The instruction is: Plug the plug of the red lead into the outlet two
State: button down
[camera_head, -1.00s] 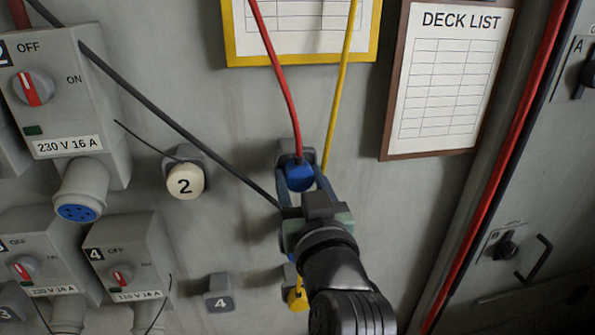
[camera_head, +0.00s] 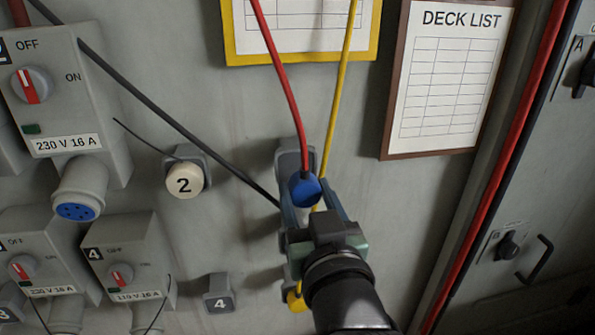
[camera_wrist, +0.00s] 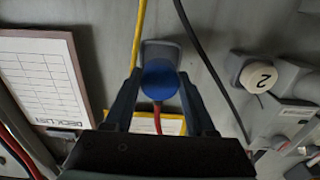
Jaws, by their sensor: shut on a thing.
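The blue plug (camera_head: 305,188) of the red lead (camera_head: 283,80) is between the fingers of my gripper (camera_head: 308,199), which is shut on it. The plug stands in front of a grey wall holder (camera_head: 288,155). The wrist view shows the blue plug (camera_wrist: 160,80) between both fingers, with the grey holder (camera_wrist: 160,52) behind it. Outlet two (camera_head: 78,205) is at the left, a grey collar with a blue, downward-facing socket under a box marked 230 V 16 A. Its knob (camera_head: 33,86) has an upright red mark near OFF. Its opening looks uncovered.
A cream cap marked 2 (camera_head: 185,180) sits on a wall holder between plug and outlet. A dark cable (camera_head: 165,118) slants across the wall to behind my gripper. A yellow lead (camera_head: 340,95) hangs close beside the plug. Box 4 (camera_head: 122,255) is lower left.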

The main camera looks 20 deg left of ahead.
jog(key=shift+v, duration=1.05)
